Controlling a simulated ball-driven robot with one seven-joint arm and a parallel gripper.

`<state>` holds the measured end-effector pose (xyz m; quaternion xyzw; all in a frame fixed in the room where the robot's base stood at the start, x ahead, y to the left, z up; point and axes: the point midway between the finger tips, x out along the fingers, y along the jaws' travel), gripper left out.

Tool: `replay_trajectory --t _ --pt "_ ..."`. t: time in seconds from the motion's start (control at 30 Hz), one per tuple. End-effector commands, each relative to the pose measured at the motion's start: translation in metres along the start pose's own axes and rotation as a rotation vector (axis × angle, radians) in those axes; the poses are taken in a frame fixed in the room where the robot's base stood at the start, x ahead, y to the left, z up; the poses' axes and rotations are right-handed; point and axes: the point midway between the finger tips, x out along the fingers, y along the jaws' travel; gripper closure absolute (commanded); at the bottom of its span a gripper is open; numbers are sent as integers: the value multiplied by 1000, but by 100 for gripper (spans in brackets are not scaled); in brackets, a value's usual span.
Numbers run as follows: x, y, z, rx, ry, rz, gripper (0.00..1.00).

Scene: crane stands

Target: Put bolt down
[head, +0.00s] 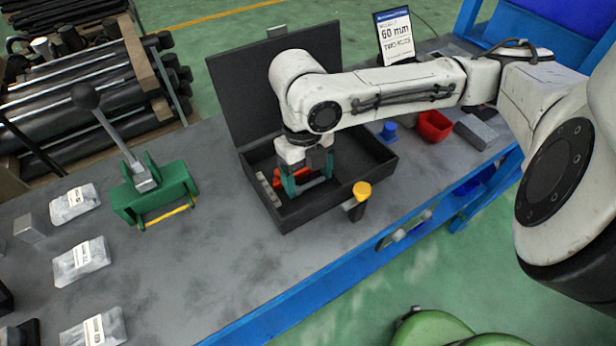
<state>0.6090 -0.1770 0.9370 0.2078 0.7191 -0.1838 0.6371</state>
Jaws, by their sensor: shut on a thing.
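My gripper (306,184) is low inside the open black case (322,207), its teal fingers pointing down. It is shut on a red piece (291,181), which shows between the fingers and is partly hidden by them. I cannot tell from its shape whether this is the bolt, or whether it touches the case floor. A light grey bar (268,190) lies along the left inside of the case, left of my gripper. A black post with a yellow cap (361,191) stands at the case's front right, outside its wall.
The case lid stands open behind my arm. A green lever tool (155,192) and several labelled bags (81,262) are on the left. A red bowl (434,127), a blue piece (389,131) and a grey block (475,132) are on the right.

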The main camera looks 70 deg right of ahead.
Motion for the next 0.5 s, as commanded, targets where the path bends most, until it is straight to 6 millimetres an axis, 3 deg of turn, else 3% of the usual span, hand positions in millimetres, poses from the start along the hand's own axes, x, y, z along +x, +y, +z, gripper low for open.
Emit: replay_trajectory --t 0.47,0.5 --pt "12 0 1 0 -1 0 52" --pt "11 0 1 0 -1 0 18"
